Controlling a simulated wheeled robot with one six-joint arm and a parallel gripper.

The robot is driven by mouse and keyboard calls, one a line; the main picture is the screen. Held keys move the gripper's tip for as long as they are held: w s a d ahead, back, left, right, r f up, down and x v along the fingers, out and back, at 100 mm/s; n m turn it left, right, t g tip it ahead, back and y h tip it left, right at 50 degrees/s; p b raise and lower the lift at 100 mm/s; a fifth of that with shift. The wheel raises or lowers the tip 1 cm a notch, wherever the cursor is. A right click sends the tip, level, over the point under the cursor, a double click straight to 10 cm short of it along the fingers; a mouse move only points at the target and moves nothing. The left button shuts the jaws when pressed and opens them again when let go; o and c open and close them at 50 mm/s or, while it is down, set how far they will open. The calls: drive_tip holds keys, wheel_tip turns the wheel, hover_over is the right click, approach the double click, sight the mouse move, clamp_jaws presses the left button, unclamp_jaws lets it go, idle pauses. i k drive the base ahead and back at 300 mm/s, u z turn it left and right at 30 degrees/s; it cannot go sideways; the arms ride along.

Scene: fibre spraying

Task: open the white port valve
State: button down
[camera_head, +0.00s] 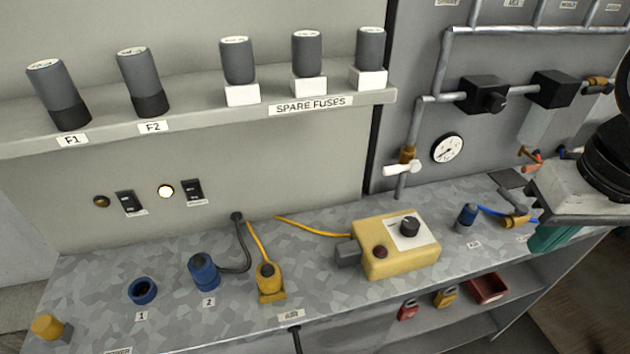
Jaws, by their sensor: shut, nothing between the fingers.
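The white port valve (401,168) is on the vertical grey pipe at the centre right, below a brass fitting (407,154). Its white handle lies roughly level, across the pipe. My gripper (511,183) reaches in from the right edge, well to the right of the valve and apart from it. Its fingers are shut with nothing between them. The gripper body partly hides the small fittings behind it on the back panel.
A round gauge (447,148) and black valve boxes (484,95) are right of the valve. A yellow control box (397,245) stands on the bench below. A blue connector (467,217) and brass-ended hose (515,220) lie near my gripper. A shelf (200,113) holds several fuses.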

sight(415, 165)
drive_tip(key=z, duration=1.65)
drive_tip(key=k, duration=1.45)
drive_tip(key=u, duration=1.95)
drive_tip(key=i, duration=0.55)
drive_tip(key=u, duration=0.15)
